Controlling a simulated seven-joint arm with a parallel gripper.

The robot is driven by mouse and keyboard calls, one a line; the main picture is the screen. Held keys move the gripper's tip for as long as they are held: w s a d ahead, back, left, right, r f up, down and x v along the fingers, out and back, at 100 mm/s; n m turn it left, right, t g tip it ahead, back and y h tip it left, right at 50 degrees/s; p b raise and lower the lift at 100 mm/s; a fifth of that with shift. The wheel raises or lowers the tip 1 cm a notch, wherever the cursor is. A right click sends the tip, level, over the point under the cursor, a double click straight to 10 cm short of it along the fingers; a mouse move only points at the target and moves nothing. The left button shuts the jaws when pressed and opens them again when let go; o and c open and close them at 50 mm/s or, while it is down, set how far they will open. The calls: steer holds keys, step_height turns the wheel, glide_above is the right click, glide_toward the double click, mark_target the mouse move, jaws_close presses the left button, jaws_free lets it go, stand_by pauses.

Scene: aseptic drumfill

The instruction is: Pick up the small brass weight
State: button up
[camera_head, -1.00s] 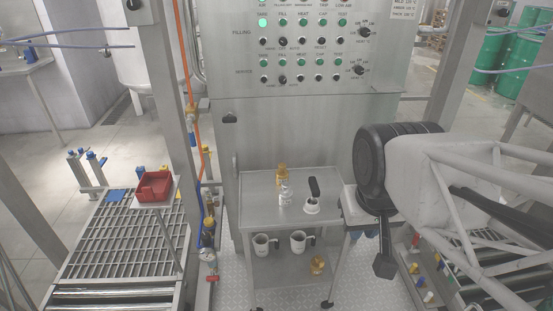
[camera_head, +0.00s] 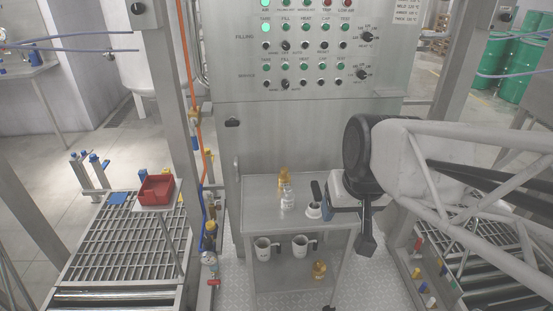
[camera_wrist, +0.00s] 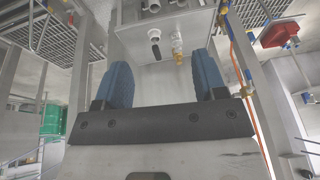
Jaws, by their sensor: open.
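Another gold-coloured piece (camera_head: 319,269) lies on the cart's lower shelf. I cannot tell for certain which is the small brass weight. My gripper (camera_head: 338,200) is at the cart's right side, right of the gold piece and apart from it. In the wrist view its blue fingers (camera_wrist: 162,62) are wide apart with nothing between them.
A white piece with a black handle (camera_head: 314,209) stands on the cart top close to my gripper. Two white mugs (camera_head: 263,248) are on the lower shelf. A red bin (camera_head: 157,188) sits on a stand at left. A steel control cabinet (camera_head: 300,135) rises behind the cart.

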steer(key=w+a+t+y, duration=0.1)
steer(key=w+a+t, duration=0.15)
steer(key=w, duration=0.65)
steer(key=w+a+t+y, duration=0.1)
steer(key=w+a, duration=0.2)
steer(key=w, duration=0.6)
steer(key=m+t+h, duration=0.4)
steer(key=m+h, duration=0.2)
glide_above(282, 171)
steer(key=s+a, duration=0.3)
steer(key=s, duration=0.3)
step_height(282, 171, down, 17)
steer(key=w+f+m+h, duration=0.1)
steer(key=f+h, duration=0.1)
steer(key=f, duration=0.2)
steer(key=w+f+m+g+h, duration=0.1)
steer(key=f+h, duration=0.1)
steer(key=f, duration=0.2)
steer(key=w+f+h, duration=0.1)
steer(key=f+h, duration=0.1)
steer(key=f, duration=0.2)
steer(key=shift+f+m+g, duration=0.25)
steer(key=shift+m, duration=0.15)
steer(key=shift+d, duration=0.1)
steer(key=shift+x, duration=0.95)
steer(key=shift+w+d+f, duration=0.15)
steer(key=shift+w+d, duration=0.05)
steer(key=shift+w, duration=0.05)
